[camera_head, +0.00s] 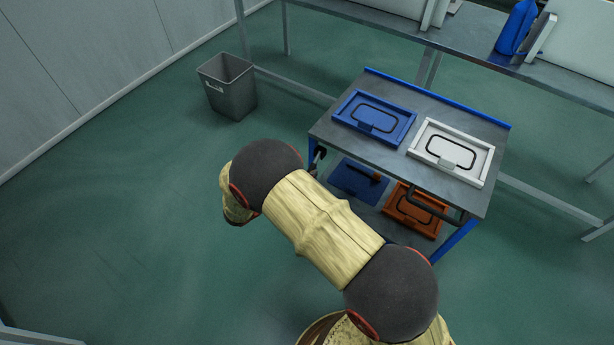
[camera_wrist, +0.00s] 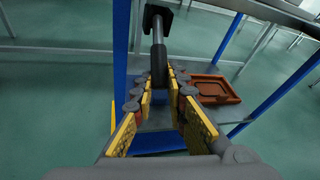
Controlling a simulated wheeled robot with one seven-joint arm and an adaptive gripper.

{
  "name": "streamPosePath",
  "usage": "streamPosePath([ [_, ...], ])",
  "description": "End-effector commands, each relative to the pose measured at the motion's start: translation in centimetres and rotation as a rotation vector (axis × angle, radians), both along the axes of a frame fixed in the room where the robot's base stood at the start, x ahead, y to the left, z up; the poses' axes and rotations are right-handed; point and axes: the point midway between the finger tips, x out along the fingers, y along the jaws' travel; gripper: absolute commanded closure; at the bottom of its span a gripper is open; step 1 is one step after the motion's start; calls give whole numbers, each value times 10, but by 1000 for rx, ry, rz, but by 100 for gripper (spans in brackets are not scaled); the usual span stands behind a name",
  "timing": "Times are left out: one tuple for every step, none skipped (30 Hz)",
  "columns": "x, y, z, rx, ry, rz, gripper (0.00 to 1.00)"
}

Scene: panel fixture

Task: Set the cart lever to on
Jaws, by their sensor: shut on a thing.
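The cart (camera_head: 345,137) has a grey top and blue posts, and stands right of my arm in the head view. In the wrist view its lever (camera_wrist: 158,38) is a grey rod with a black grip, running down from a black square mount beside a blue post. My gripper (camera_wrist: 161,92) has yellow-padded fingers on both sides of the black grip and is shut on it. In the head view my arm hides the gripper. A small dark part (camera_head: 319,154) shows at the cart's left side, possibly the lever mount. I see no on or off marking.
A blue tray (camera_head: 345,112) and a white tray (camera_head: 481,176) are on the cart top. An orange tray (camera_head: 432,228) is on the lower shelf. A grey bin (camera_head: 232,97) stands behind left, and a long bench (camera_head: 400,35) is behind the cart. The left floor is clear.

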Motion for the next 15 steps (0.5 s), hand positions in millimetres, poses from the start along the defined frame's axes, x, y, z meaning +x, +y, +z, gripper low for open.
streamPosePath([
  [-1,-1,-3,-2,5,0,100],
  [-1,-1,-3,-2,5,0,100],
  [-1,-1,-3,-2,5,0,100],
  [-1,-1,-3,-2,5,0,100],
  [-1,-2,-3,-2,5,0,100],
  [-1,-2,-3,-3,6,0,100],
  [-1,-2,-3,-3,6,0,100],
  [-1,-2,-3,-3,6,0,100],
  [-1,-2,-3,-2,7,0,84],
  [-1,-2,-3,-2,7,-1,83],
  [-1,-2,-3,-3,6,-1,81],
  [-1,-2,-3,-2,5,-1,79],
  [-1,-1,-2,-2,5,0,77],
  [-1,-1,-2,-1,4,0,75],
  [-1,-1,-2,-1,4,0,73],
])
